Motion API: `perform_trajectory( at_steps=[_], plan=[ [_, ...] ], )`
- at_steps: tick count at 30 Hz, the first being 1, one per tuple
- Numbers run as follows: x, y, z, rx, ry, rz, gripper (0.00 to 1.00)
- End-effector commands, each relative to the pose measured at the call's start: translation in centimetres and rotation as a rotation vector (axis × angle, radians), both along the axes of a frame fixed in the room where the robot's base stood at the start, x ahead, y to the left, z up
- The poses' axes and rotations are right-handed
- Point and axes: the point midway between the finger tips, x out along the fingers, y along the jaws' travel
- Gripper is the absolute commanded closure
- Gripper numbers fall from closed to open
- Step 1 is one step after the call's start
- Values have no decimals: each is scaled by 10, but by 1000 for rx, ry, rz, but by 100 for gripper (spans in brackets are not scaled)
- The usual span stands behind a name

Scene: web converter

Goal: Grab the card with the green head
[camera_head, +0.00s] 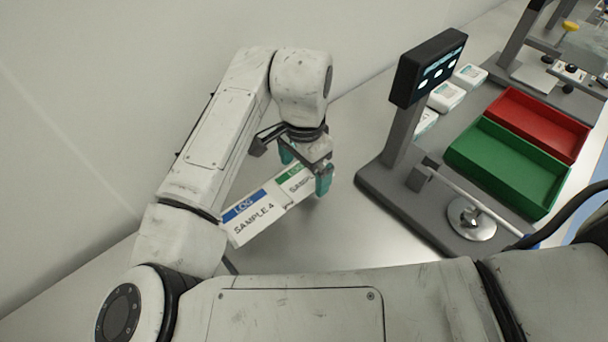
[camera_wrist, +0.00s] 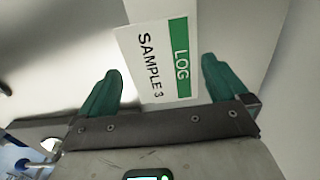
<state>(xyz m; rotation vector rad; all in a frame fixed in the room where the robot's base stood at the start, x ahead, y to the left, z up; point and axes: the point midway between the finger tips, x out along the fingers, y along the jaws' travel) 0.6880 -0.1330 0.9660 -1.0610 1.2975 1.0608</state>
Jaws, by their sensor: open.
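The card with the green head (camera_head: 289,177) stands at the right of a card with a blue head (camera_head: 248,214), which reads "LOG, SAMPLE 4". In the wrist view the green-headed card (camera_wrist: 160,60) reads "LOG, SAMPLE 3". My gripper (camera_head: 305,170) is open at the green-headed card, with its teal fingers on either side of it. In the wrist view my gripper's fingertips (camera_wrist: 160,78) flank the card's lower part, with a visible gap on the left and a smaller one on the right. In the head view my gripper hides part of the card.
A grey stand with a dark screen (camera_head: 432,67) rises to the right. Beyond it are a green tray (camera_head: 509,166), a red tray (camera_head: 538,124) and white packs (camera_head: 446,97). A round metal piece (camera_head: 471,218) sits on the stand's base. A pale wall rises behind my arm.

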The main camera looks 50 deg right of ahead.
Motion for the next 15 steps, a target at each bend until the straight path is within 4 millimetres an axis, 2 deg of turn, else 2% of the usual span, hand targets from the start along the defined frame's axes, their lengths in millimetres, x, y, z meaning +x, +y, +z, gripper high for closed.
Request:
perform_trajectory(
  at_steps=[2,15],
  plan=[
    [0,0,0,0,0,0,1],
    [0,0,1,0,0,0,43]
  ],
)
